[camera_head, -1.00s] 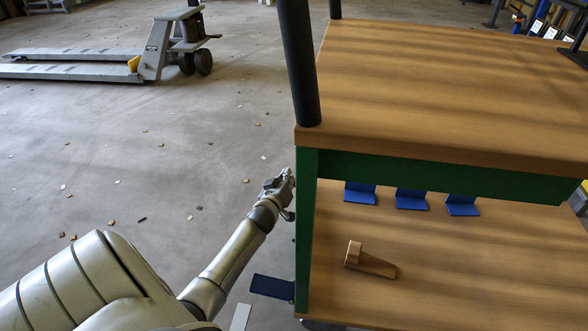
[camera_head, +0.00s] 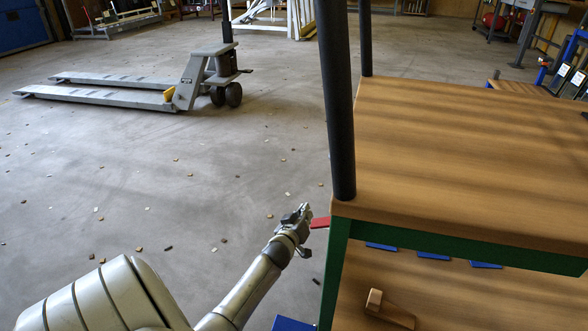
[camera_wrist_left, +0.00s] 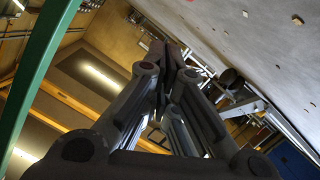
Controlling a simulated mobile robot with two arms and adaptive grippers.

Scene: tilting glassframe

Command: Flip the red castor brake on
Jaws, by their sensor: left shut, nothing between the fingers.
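The red piece (camera_head: 320,222), which looks like the castor brake, sticks out to the left of the cart's near-left corner, just under the upper shelf's level in the picture. Only a short flat part shows, and the castor itself is hidden. My left gripper (camera_head: 303,212) is just left of the red piece in the head view. I cannot tell whether they touch. In the left wrist view my left gripper (camera_wrist_left: 170,62) is shut, with its fingers together and nothing between them. The red piece does not show there. My right gripper is not in view.
The wooden cart top (camera_head: 460,160) with its green frame (camera_head: 335,265) and black post (camera_head: 337,110) stands close on the right. A wooden block (camera_head: 375,300) lies on the lower shelf. A blue piece (camera_head: 292,324) sits low by the frame. The floor left is open, with scattered chips and a pallet jack (camera_head: 195,85).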

